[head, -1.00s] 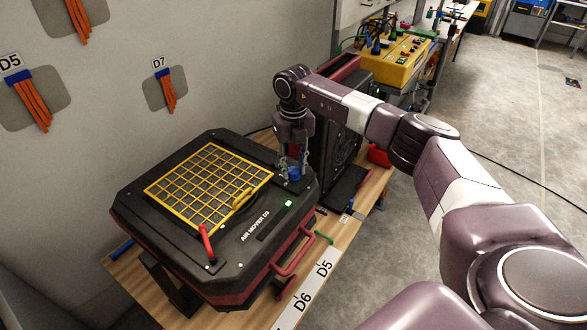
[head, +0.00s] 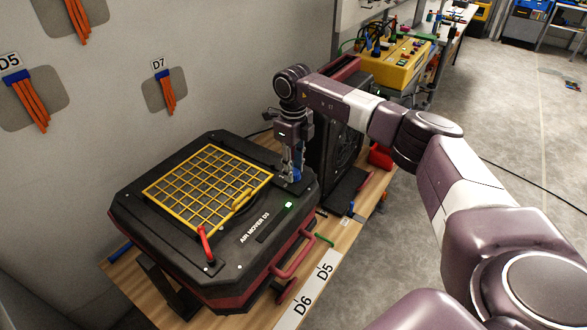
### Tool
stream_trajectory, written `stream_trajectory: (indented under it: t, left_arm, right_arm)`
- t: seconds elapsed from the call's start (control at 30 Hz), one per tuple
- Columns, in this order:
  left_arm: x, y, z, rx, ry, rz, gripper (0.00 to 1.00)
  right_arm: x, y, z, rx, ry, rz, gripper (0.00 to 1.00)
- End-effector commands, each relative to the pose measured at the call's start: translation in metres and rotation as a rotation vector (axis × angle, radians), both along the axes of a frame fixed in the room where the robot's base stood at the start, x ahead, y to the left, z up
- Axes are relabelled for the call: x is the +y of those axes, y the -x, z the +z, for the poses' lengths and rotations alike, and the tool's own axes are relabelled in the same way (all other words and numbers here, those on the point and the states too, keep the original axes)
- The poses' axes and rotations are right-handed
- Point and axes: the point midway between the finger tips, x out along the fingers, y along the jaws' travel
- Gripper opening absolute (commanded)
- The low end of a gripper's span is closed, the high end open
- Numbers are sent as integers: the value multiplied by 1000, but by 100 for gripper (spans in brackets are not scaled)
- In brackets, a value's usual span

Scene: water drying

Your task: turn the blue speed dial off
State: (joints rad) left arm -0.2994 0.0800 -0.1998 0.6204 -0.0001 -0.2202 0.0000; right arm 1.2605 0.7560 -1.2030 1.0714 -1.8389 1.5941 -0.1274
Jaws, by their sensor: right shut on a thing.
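The blue speed dial (head: 297,176) sits on the top right corner of the black air mover (head: 225,262), which is marked AIR MOVER D3. My right gripper (head: 293,170) points straight down over the dial and is shut on it. The fingers hide part of the dial, so its pointer position cannot be read. A small green light (head: 288,206) glows on the panel near the dial. My left gripper is not in view.
The air mover has a yellow grille (head: 207,186), a red lever (head: 204,243) and a red side handle (head: 294,255). It stands on a wooden bench (head: 262,315). A second black unit (head: 338,158) stands close behind the dial. A yellow control box (head: 398,66) is farther back.

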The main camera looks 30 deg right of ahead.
Motion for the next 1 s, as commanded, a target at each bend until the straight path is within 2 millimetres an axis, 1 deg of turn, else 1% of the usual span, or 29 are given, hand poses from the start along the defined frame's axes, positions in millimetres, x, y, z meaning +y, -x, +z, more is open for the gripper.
stream_trajectory:
  t: [0.03, 0.43, 0.47, 0.6, 0.87, 1.0]
  left_arm:
    - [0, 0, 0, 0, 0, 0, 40]
    - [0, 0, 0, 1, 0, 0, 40]
    - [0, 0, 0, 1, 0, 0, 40]
    - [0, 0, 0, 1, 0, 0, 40]
    - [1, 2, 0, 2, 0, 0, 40]
    - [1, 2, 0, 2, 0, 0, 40]
  right_arm:
    - [-1, -2, 3, -8, 0, 5, 2]
    - [-1, -2, 3, -8, 1, 10, 2]
    - [-1, -2, 3, -8, 1, 10, 29]
    - [-1, -1, 2, -6, 1, 9, 44]
    - [0, -1, 1, -2, 0, 9, 44]
    - [0, -1, 10, -4, 1, 9, 44]
